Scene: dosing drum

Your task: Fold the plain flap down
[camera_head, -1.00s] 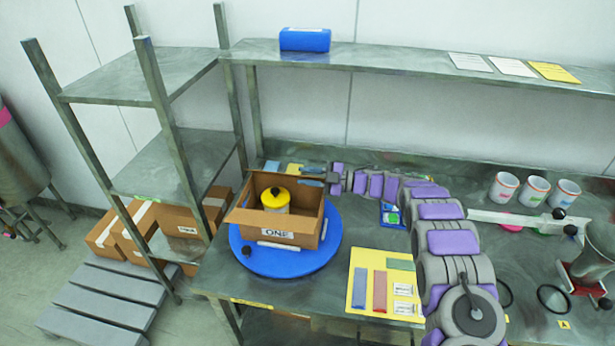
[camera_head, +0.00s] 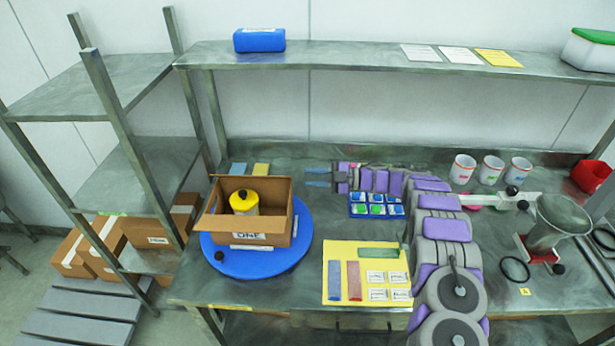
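An open cardboard box (camera_head: 263,234) labelled ONE stands on a blue round turntable (camera_head: 300,253). A yellow-and-white container with a black knob (camera_head: 244,202) is inside it. The box's back panel or flap (camera_head: 228,184) stands up behind the container, and a flap (camera_head: 208,228) slants at the left side. I cannot tell from here which flap is the plain one. My gripper (camera_head: 315,177) is right of the box's back right corner, apart from it. Its two fingers point left and are spread, with nothing between them.
A tray of blue and green pieces (camera_head: 376,204) and a yellow board (camera_head: 366,254) lie right of the turntable. White cups (camera_head: 492,170) and a metal funnel (camera_head: 556,225) stand farther right. A shelf (camera_head: 350,58) runs above the bench, and a metal rack stands left.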

